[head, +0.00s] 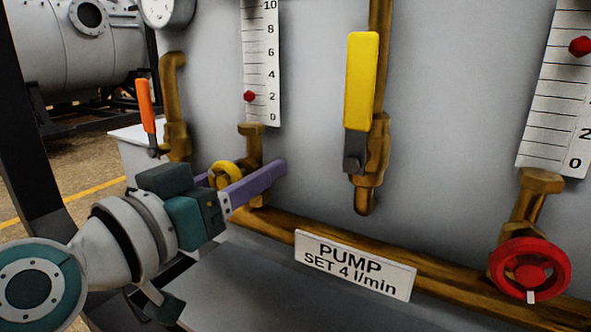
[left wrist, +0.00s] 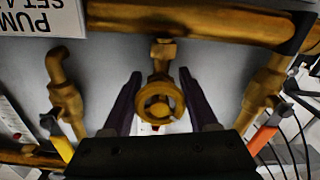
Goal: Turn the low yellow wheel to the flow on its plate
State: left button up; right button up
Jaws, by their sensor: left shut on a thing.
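The low yellow wheel (head: 226,174) sits on a brass fitting under the left flow scale (head: 262,70). My left gripper (head: 245,177) is at the wheel, with one purple finger in front of part of it. In the left wrist view the wheel (left wrist: 160,104) lies between the two fingers, and the gripper is shut on it. A red marker (head: 249,96) on that scale stands at about 2. The white plate (head: 355,265) reads "PUMP SET 4 l/min". My right gripper is not in view.
A yellow lever valve (head: 361,80) hangs right of the scale, and an orange lever (head: 146,105) is at the left. A red wheel (head: 530,270) is at the lower right under a second scale (head: 555,100). A brass pipe (head: 450,267) runs low along the panel.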

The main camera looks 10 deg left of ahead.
pick_arm(q)
jog(key=shift+n, duration=0.4)
jog(key=n+p, duration=0.1)
jog(key=n, duration=0.2)
jog(key=shift+n, duration=0.4)
jog(key=n+p, duration=0.1)
jog(key=n, duration=0.4)
dwell(0.4)
jog(key=o, duration=1.4)
jog(key=shift+c, duration=0.2)
